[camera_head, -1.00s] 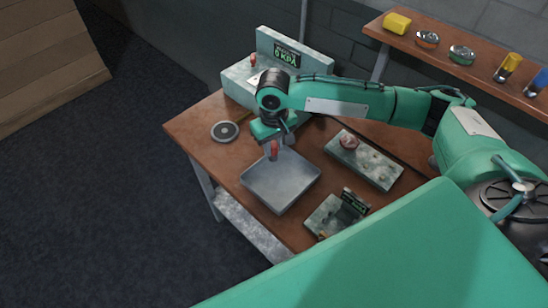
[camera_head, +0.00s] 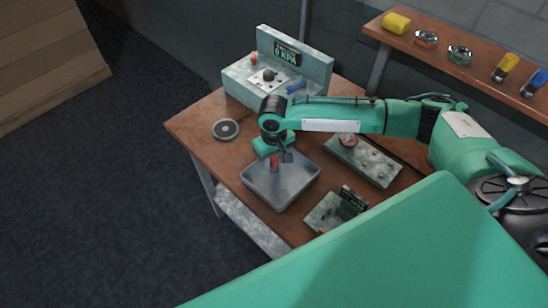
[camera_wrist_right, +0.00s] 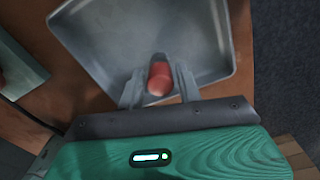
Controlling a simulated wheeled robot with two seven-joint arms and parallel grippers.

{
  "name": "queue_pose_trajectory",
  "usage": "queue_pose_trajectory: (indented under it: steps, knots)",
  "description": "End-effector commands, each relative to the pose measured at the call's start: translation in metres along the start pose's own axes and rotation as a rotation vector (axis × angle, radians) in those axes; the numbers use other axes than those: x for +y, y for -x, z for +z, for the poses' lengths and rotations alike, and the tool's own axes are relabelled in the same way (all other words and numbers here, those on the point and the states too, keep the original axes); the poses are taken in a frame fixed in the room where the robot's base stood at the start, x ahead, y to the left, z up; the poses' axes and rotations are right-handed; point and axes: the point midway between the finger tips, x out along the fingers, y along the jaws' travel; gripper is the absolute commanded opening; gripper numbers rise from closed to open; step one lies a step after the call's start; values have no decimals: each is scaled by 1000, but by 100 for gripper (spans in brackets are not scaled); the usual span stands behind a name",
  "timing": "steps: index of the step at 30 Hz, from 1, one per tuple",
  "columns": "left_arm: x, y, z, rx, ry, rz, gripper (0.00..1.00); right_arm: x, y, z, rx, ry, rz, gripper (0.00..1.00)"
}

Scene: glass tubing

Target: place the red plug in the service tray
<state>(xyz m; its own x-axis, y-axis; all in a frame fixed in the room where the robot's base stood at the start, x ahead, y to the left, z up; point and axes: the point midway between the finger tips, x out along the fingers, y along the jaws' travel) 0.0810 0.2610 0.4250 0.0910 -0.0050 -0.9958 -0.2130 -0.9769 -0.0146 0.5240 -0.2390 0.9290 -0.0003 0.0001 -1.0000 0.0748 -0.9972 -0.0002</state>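The red plug (camera_head: 274,162) is upright over the grey service tray (camera_head: 255,187), near its back corner. I cannot tell whether its lower end touches the tray floor. My right gripper (camera_head: 279,157) reaches down over the tray with the plug at its fingers. In the right wrist view the plug (camera_wrist_right: 160,78) sits between the two fingers (camera_wrist_right: 160,80), which look closed against its sides, with the tray (camera_wrist_right: 95,50) beyond. My left gripper is not in view.
A gauge panel (camera_head: 288,55) with a red peg and a blue handle stands behind. A round dark disc (camera_head: 225,129) lies left of the tray. A fixture plate (camera_head: 365,160) and a small display block (camera_head: 345,205) are to the right. A shelf (camera_head: 480,65) holds several small items.

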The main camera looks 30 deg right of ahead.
Motion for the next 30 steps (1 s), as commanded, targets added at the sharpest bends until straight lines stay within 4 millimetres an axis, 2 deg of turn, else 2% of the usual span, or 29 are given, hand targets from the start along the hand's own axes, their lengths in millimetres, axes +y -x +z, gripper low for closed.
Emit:
queue_pose_trajectory:
  steps: [11,14,17,27,30]
  knots:
    - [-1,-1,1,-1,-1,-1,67,0,1,0,1,0,1,48]
    - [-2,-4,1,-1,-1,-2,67,0,8,-1,3,-1,0,48]
    - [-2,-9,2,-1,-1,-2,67,0,24,-1,4,-1,-1,48]
    - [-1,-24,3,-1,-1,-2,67,0,96,-1,3,0,0,48]
    - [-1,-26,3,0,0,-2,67,0,110,-1,2,-1,-1,48]
